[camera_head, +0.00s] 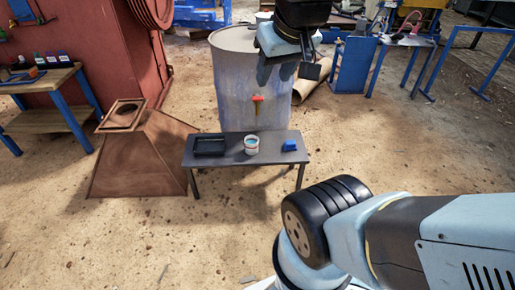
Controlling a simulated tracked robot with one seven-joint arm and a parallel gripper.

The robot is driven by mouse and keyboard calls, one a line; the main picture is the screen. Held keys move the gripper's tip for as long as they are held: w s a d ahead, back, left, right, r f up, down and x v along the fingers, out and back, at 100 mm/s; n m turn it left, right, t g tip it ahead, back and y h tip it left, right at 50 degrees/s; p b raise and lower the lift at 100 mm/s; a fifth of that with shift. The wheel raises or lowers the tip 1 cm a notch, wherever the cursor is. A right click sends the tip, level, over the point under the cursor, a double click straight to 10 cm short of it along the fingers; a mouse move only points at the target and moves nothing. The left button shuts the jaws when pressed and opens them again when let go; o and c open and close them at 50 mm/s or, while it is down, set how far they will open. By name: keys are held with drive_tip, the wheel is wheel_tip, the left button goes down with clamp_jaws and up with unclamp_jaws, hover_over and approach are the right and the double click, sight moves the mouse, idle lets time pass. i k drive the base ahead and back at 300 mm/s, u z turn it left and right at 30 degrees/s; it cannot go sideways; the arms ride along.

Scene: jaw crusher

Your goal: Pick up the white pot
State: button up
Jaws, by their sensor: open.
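The white pot (252,145) stands upright near the middle of a small dark table (232,158). It is a small round container with a bluish inside and a coloured band on its side. My gripper (287,72) is at the top of the view, in front of the large drum, above and a little right of the pot in the picture. It is open, its fingers apart, with nothing seen between them. It is clear of the pot.
A rusty hopper (140,160) stands left.

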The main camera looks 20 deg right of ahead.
sight(251, 142)
drive_tip(key=k, duration=0.7)
drive_tip(key=z, duration=0.65)
drive_tip(key=i, duration=1.5)
drive_tip(key=u, duration=0.05)
